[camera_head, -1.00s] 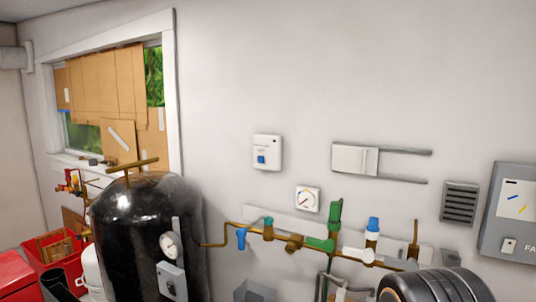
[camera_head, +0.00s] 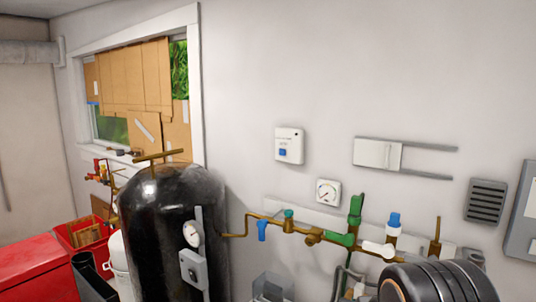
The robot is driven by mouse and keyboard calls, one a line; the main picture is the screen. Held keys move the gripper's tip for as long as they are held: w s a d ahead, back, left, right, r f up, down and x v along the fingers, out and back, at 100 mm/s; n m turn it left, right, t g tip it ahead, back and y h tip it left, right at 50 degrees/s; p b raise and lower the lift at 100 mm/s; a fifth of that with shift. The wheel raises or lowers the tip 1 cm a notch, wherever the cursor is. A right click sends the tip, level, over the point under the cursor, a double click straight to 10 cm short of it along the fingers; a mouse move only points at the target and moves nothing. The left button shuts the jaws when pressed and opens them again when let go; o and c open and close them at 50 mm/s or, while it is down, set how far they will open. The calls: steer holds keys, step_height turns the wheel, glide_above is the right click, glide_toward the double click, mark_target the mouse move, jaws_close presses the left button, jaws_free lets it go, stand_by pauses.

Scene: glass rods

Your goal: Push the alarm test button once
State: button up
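A white wall box (camera_head: 296,138) is mounted on the grey wall near the middle of the view. It has a blue square button (camera_head: 283,153) on its lower left and a small dark dot near its top right. Its printed label is too small to read, so I cannot confirm that it is the alarm. Nothing touches the box or the button. My gripper is not in view.
A black tank (camera_head: 160,225) stands left, beside red containers (camera_head: 35,265). A white sliding plate (camera_head: 377,154) on rails and a grey vent (camera_head: 486,200) are to the right.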

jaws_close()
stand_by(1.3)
